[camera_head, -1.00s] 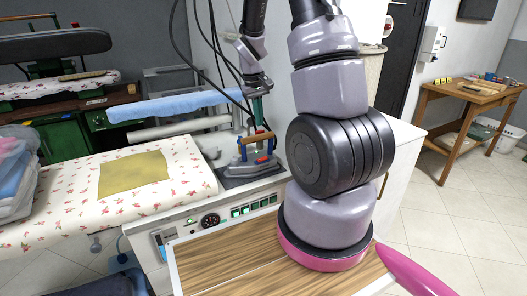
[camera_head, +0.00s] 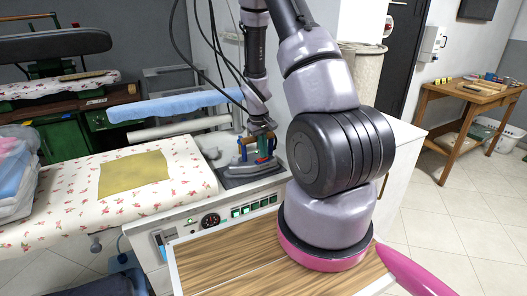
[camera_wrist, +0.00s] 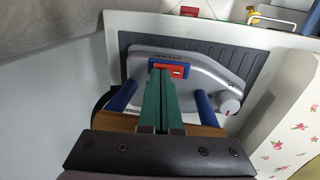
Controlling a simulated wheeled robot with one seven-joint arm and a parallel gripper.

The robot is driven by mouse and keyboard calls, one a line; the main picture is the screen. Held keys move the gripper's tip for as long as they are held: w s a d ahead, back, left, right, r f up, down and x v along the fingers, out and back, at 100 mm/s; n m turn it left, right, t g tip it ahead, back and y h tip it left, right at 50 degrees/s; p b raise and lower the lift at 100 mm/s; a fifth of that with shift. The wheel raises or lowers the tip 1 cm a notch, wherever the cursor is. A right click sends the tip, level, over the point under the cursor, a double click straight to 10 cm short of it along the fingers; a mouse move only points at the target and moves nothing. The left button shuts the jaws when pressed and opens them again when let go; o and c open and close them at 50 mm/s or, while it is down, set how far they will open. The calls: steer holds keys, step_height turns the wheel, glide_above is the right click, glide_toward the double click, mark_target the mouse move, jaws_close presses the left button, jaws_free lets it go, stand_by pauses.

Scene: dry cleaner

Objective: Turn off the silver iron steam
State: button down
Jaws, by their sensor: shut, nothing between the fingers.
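The silver iron (camera_wrist: 200,78) sits on a dark ribbed rest (camera_wrist: 240,60) at the end of the ironing table, and it also shows in the head view (camera_head: 240,168). It has blue posts, a wooden handle (camera_wrist: 208,130) and a pale round knob (camera_wrist: 230,104). A red switch in a blue frame (camera_wrist: 183,71) is on its top. My gripper (camera_wrist: 161,74) is shut and empty, its green fingers reaching past the handle to the switch. The fingertips overlap the switch's left part; I cannot tell whether they touch. In the head view my gripper (camera_head: 265,150) hides part of the iron.
The floral ironing board (camera_head: 70,200) with a yellow cloth (camera_head: 133,174) is left of the iron. A control panel with a gauge and green switches (camera_head: 240,211) is in front. Cables hang close beside my arm. A wooden-topped surface (camera_head: 225,262) is nearest.

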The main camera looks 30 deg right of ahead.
mark_target(261, 159)
steer(key=shift+s+d+f, duration=0.25)
steer(key=shift+f, duration=0.2)
steer(key=shift+a, duration=0.85)
step_height(261, 159, up, 15)
steer(key=shift+w+f, duration=0.15)
steer(key=shift+w, duration=0.05)
steer(key=shift+d, duration=0.1)
stand_by(0.3)
